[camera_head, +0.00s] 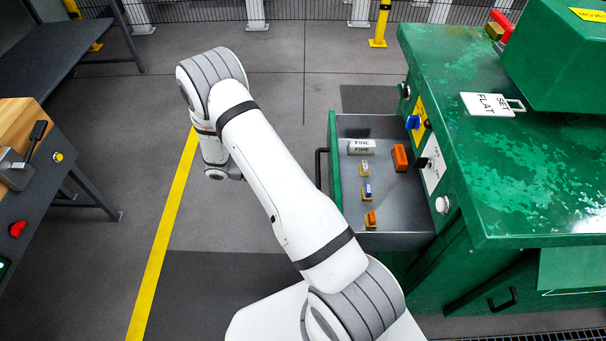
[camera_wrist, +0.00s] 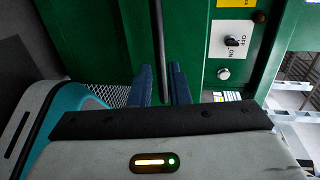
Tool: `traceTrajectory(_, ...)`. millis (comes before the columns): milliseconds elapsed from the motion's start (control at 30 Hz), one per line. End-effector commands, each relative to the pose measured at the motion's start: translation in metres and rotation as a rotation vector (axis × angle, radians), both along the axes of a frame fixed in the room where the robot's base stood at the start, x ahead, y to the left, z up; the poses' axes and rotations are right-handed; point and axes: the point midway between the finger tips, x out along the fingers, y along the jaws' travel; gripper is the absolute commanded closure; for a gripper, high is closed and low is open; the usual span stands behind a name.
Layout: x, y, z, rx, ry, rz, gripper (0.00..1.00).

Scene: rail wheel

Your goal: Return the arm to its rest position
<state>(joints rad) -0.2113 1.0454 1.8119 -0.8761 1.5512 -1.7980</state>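My arm (camera_head: 285,200) reaches up and to the left over the floor, then bends down at its wrist (camera_head: 218,165), left of the open drawer. The fingers are hidden in the head view. In the wrist view my gripper (camera_wrist: 164,78) has two blue fingers standing apart, with nothing held between them. A dark bar (camera_wrist: 159,38), probably the drawer handle (camera_head: 321,168), shows in line with the gap. I cannot tell how far it is from the fingertips.
A green machine (camera_head: 540,180) stands at right with its drawer (camera_head: 385,215) pulled open, holding a cylinder (camera_head: 361,147) and several small blocks. A white "SET FLAT" tag (camera_head: 487,104) lies on top. A workbench (camera_head: 45,190) stands at left. Floor between is clear.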

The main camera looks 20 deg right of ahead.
Motion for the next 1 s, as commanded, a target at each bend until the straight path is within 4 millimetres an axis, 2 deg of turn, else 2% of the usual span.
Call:
traceTrajectory(567, 0.000, 0.001, 0.004, 0.001, -0.012, -0.005, 0.84)
traceTrajectory(667, 0.000, 0.002, 0.021, 0.007, -0.074, -0.034, 0.84)
traceTrajectory(733, -0.003, 0.002, 0.041, 0.012, -0.155, -0.076, 0.84)
traceTrajectory(1000, -0.025, 0.009, 0.141, 0.026, -0.609, -0.348, 0.84)
